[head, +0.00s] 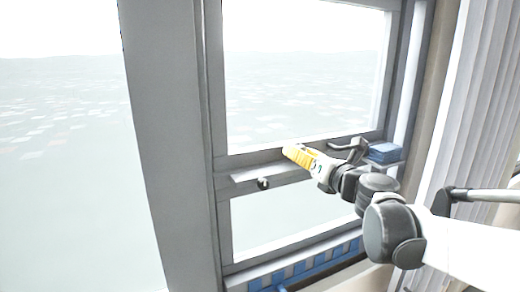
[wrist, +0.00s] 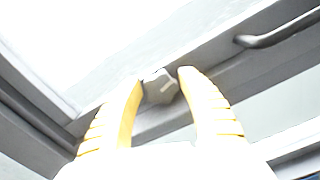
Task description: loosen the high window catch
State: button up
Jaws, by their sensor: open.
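My gripper (head: 290,152) has yellow fingers and reaches in from the right to the window's middle rail (head: 250,158). In the wrist view my gripper (wrist: 161,76) is open, its two fingers spread. A small grey faceted piece (wrist: 160,88), which looks like the window catch, shows on the rail between the fingertips. The fingers are not closed on it, and I cannot tell whether either one touches it. In the head view a small dark knob (head: 264,183) sits on the rail below and left of the fingertips. I cannot tell whether it is the same piece.
A grey lever handle (head: 348,148) is on the rail right of my gripper; it also shows in the wrist view (wrist: 285,35). Blue folded items (head: 384,152) lie on a small ledge beside it. A pale pleated curtain (head: 478,95) hangs at the right.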

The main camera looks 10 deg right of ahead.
jog(key=shift+w+a, duration=0.1)
jog(key=shift+w, duration=0.15)
jog(key=c, duration=0.9)
jog(key=shift+a+n+b, duration=0.1)
jog(key=shift+n+b, duration=0.7)
jog(key=shift+n, duration=2.1)
